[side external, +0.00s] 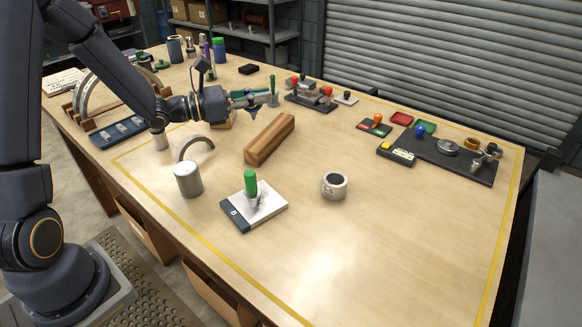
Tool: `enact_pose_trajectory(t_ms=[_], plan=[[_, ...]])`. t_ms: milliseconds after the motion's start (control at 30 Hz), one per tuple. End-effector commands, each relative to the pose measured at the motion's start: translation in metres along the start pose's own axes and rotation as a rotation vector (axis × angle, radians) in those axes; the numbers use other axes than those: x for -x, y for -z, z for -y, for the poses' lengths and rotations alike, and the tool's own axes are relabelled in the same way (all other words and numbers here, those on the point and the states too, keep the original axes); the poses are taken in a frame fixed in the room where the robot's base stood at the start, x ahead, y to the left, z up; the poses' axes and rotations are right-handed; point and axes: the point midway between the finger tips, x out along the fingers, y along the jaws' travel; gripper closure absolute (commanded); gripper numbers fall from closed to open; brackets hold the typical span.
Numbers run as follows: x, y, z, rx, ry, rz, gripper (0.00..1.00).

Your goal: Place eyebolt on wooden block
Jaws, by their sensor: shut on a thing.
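My gripper (256,98) is at the end of the arm, reaching right above the back left part of the table. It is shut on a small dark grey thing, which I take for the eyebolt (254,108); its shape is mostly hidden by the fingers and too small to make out. A long brown wooden block (270,140) lies on the table, in front of and slightly right of the gripper. Its top is bare. The gripper is apart from it, above and behind its far end.
A grey cylinder (188,180), a curved grey piece (196,143), a white pad (270,207) with a green-handled tool (251,185), and a round cup (334,186) stand nearby. A green upright tool (273,90) is close to the gripper. The table's front right is clear.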

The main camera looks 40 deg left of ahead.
Motion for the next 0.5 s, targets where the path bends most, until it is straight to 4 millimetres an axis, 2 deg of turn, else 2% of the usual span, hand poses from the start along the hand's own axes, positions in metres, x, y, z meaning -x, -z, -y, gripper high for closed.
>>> enact_pose_trajectory(t_ms=[33, 100, 233, 367, 500], plan=[[0.011, -0.003, -0.015, 0.003, -0.045, -0.001, 1.0], [0.022, -0.005, -0.03, 0.008, -0.088, -0.004, 1.0], [0.032, -0.007, -0.046, 0.019, -0.126, -0.005, 1.0], [0.02, 0.003, -0.06, 0.03, -0.132, -0.004, 1.0], [-0.01, 0.022, -0.082, 0.031, -0.13, -0.003, 1.0]])
